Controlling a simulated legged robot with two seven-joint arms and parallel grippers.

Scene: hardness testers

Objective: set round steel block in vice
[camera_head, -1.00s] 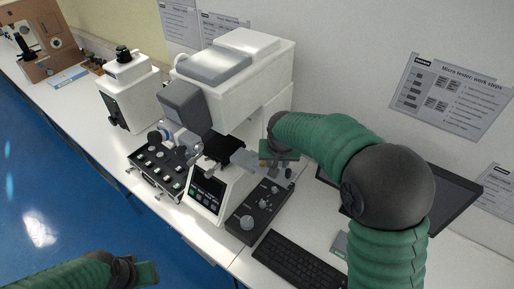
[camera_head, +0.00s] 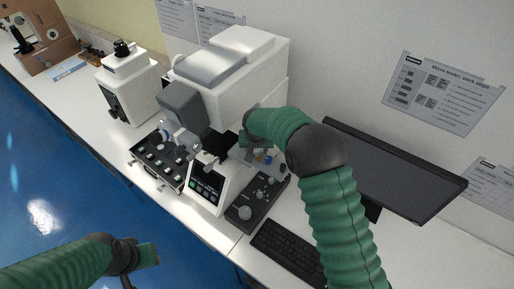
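My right gripper (camera_head: 244,145) is beside the white hardness tester (camera_head: 240,80), just right of its dark stage (camera_head: 217,146). Its fingers are small and partly hidden by my own arm, so I cannot tell if they hold anything. A grey metal piece (camera_head: 243,155), perhaps part of the vice, shows below the gripper; its shape is unclear. I cannot make out the round steel block. My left gripper (camera_head: 148,255) is over the blue floor at lower left, away from the bench; its finger opening is unclear.
A control box with knobs (camera_head: 163,158) stands left of the tester's front panel (camera_head: 206,187). A joystick console (camera_head: 257,200) and a keyboard (camera_head: 288,252) lie to the right. A monitor (camera_head: 390,172) stands behind my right arm. A smaller white tester (camera_head: 128,88) is farther left.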

